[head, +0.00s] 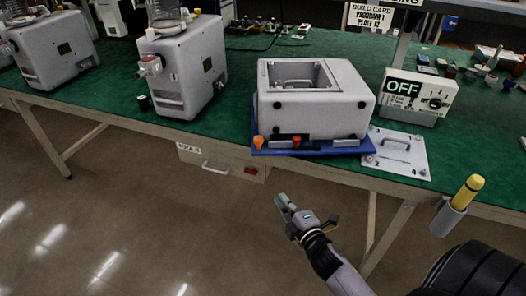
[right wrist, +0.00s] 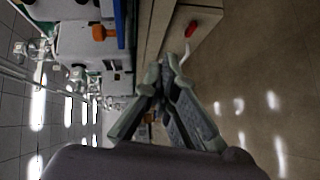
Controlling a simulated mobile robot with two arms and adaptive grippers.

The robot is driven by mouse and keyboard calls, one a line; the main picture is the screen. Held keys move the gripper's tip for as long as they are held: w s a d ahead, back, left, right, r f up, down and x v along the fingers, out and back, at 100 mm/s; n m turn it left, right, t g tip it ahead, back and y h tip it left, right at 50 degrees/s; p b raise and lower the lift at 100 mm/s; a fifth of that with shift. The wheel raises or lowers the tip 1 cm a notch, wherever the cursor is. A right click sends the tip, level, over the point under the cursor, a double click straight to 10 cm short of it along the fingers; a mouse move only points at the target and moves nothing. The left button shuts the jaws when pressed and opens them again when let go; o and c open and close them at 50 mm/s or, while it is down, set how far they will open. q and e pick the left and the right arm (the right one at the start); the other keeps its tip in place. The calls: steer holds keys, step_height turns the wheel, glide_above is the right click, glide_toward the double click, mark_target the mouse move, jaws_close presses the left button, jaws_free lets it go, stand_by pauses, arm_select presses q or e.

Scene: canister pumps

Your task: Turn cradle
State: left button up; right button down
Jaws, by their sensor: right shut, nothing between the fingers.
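The likely cradle is the blue base (head: 300,150) under a light grey box-shaped housing (head: 345,115) with an open top, near the table's front edge in the head view. An orange knob (head: 258,142) and a red knob (head: 296,142) sit at its front. In the right wrist view the orange knob (right wrist: 103,32) shows at the upper left beside blue. My right gripper (head: 283,203) is below and in front of the table edge, apart from the cradle. Its fingers (right wrist: 166,72) are shut and empty. My left gripper is not in view.
A grey plate with a handle (head: 397,151) lies right of the housing, before an OFF sign box (head: 418,97). Grey pump units (head: 180,75) stand to the left. A drawer (head: 222,162) hangs under the green table (head: 115,90). A yellow-topped cylinder (head: 467,192) is at right.

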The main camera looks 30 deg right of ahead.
steer(key=n+t, duration=0.2)
glide_toward(261, 145)
steer(key=w, duration=0.3)
steer(key=w+p, duration=0.1)
steer(key=w, duration=0.3)
steer(key=shift+w+d, duration=0.1)
steer(key=shift+d, duration=0.15)
steer(key=shift+r, duration=0.1)
